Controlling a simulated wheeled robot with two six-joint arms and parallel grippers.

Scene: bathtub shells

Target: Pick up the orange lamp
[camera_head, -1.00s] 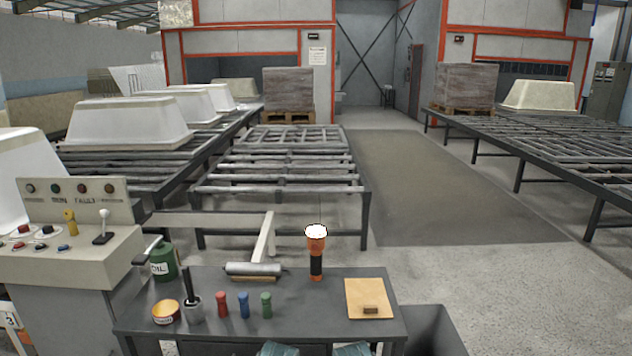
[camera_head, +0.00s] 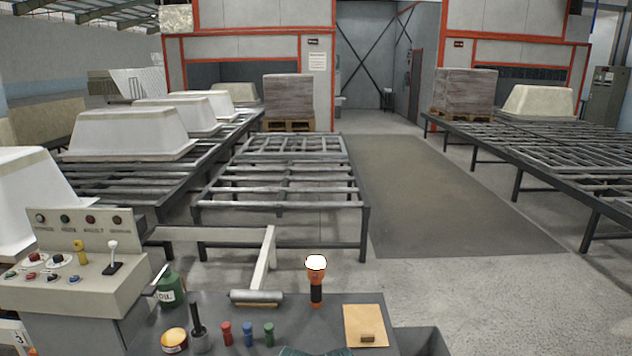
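The orange lamp (camera_head: 316,284) stands upright on the dark grey work table (camera_head: 298,311). It has a white glowing top, an orange head and a black band around its body. It is near the table's far edge, right of a grey roller. Nothing touches it. Neither of my grippers can be made out in the head view. A dark teal shape shows at the bottom edge, cut off by the frame; I cannot tell what it is.
A roller (camera_head: 256,297), a green oil can (camera_head: 171,290), an orange tin (camera_head: 174,340), a dark-handled pot (camera_head: 200,340) and coloured pegs (camera_head: 248,333) stand left of the lamp. A tan board (camera_head: 366,325) lies right. A control console (camera_head: 75,270) stands at left.

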